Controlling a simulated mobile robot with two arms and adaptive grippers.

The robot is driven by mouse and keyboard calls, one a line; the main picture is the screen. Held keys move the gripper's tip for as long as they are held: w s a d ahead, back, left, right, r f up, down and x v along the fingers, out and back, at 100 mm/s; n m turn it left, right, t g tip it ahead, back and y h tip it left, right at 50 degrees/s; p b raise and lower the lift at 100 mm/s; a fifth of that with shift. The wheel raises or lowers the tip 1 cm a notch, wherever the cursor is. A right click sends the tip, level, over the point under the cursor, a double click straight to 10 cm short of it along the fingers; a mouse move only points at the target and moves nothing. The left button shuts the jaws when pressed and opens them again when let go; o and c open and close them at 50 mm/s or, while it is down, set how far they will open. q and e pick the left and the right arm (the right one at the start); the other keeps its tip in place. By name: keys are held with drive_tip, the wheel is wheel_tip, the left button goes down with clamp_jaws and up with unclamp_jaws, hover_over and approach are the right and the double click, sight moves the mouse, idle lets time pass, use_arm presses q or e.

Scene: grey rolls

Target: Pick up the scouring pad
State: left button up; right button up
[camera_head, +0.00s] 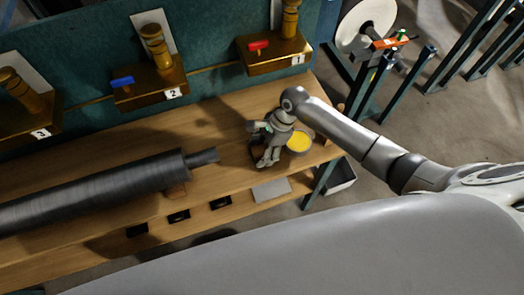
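My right gripper (268,163) points down over the right part of the wooden workbench, with its arm coming in from the right. Its fingers are small here, and I cannot tell whether they are open or shut. I cannot make out the scouring pad for certain; a dark shape partly hidden behind the gripper is too small to identify. My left gripper is not in view.
A round container with yellow contents (299,142) stands just right of the gripper. A flat grey plate (271,190) lies at the bench's front edge. A long grey roll (95,192) fills the left. Numbered brass fixtures (274,58) line the teal back panel.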

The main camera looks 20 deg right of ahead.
drive_tip(key=c, duration=0.8)
drive_tip(key=shift+c, duration=0.2)
drive_tip(key=shift+r, duration=0.15)
drive_tip(key=shift+r+b, duration=0.45)
drive_tip(key=shift+b, duration=0.05)
drive_tip(key=s+d+r+b, duration=0.6)
drive_tip(key=s+d+r, duration=0.1)
drive_tip(key=s+r, duration=0.5)
